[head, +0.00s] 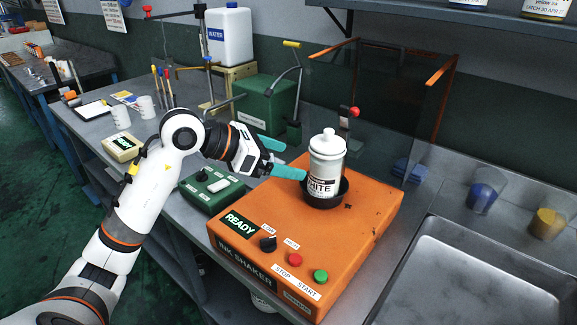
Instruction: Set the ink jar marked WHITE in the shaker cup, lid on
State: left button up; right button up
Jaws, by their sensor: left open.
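The ink jar (324,165) is white with a white lid on, and its label reads "HITE" where it shows. It stands upright in the black shaker cup (326,203) on top of the orange ink shaker (290,237). The shaker's small display reads READY. My left gripper (287,158) is open, with its teal fingers just to the left of the jar. One finger is behind and the other is in front at label height; I cannot tell whether either touches the jar. My right gripper is not in view.
A green control box (206,188) sits left of the shaker. A clear guard panel with orange edges (440,95) rises behind it. Cups of blue ink (485,190) and yellow ink (549,222) stand by the metal sink (470,285) at right.

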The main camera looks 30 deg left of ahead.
pick_arm(q)
jog(key=shift+v, duration=1.15)
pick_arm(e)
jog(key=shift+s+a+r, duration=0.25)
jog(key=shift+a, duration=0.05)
pick_arm(q)
jog(key=shift+w, duration=0.1)
